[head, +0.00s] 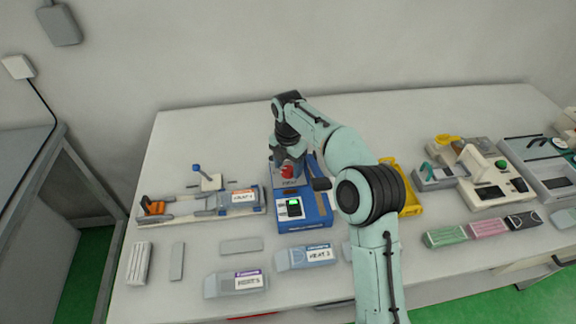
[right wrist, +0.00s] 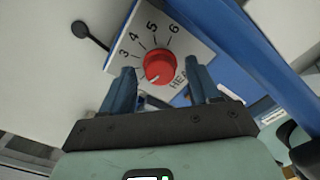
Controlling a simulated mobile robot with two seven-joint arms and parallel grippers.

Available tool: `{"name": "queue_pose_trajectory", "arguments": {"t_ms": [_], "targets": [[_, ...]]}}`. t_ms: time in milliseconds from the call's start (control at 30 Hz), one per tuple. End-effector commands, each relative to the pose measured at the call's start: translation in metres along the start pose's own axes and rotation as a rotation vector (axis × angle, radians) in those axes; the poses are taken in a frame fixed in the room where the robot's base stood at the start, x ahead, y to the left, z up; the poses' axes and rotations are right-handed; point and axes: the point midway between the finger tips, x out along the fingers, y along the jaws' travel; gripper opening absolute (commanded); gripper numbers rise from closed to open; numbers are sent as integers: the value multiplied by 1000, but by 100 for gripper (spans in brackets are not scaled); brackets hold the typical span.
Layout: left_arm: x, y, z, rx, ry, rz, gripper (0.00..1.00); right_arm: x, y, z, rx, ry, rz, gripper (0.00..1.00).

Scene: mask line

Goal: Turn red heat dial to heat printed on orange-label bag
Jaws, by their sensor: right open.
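The red heat dial (right wrist: 158,65) sits on a white plate with the numbers 3, 4, 5, 6 and the word HEAT on the blue machine (right wrist: 236,45). Its pale mark seems to face the lower left in the right wrist view. My right gripper (right wrist: 161,84) is open, its fingers on either side of the dial's near edge; contact cannot be told. In the head view the dial (head: 288,171) shows beneath the gripper. The orange-label bag (head: 226,208) lies on the fixture left of the machine; its heat number is too small to read surely. My left gripper is out of view.
A purple-label bag (head: 222,289) and a blue-label bag (head: 291,264) lie at the table's front. A yellow tray (head: 411,203) is behind my right arm. A green-lit display (head: 294,205) is on the machine's front. The back of the table (head: 215,125) is clear.

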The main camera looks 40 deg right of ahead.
Motion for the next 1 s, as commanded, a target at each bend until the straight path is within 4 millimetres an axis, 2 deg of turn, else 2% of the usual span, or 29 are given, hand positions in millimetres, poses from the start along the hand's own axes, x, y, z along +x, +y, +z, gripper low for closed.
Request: {"name": "queue_pose_trajectory", "arguments": {"t_ms": [167,200,267,300,367,733,1000], "targets": [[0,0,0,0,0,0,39,0,0,0,0,0,0,61],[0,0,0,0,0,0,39,0,0,0,0,0,0,54],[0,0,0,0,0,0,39,0,0,0,0,0,-1,35],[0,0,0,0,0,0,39,0,0,0,0,0,-1,22],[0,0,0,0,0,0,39,0,0,0,0,0,-1,5],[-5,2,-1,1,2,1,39,-1,0,0,45,1,-2,5],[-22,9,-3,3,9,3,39,-3,0,0,216,0,-2,5]]}}
